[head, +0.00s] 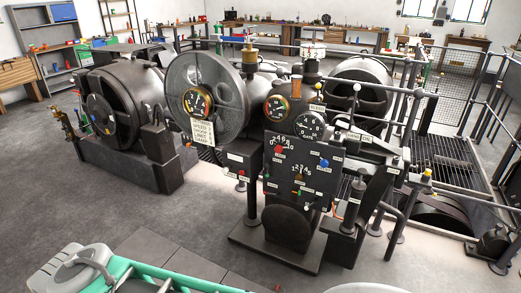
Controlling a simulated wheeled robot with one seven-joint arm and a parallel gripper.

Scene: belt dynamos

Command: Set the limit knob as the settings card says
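A dark control panel (318,185) stands at the front of the machine. It carries a red knob (279,149) with a number scale, a brown knob (298,177) with a second number scale, and a blue knob (324,163). The labels are too small to read, so I cannot tell which is the limit knob or its setting. A pale card (202,132) with printed lines hangs below the left gauge; it may be the settings card, but its values are unreadable. My gripper is not in view.
Round gauges (197,102) stand above and left of the panel. A small box (241,160) with a red knob is left of it. Posts and pipes crowd its right side. Railings (455,80) and a floor grating (452,150) lie further right.

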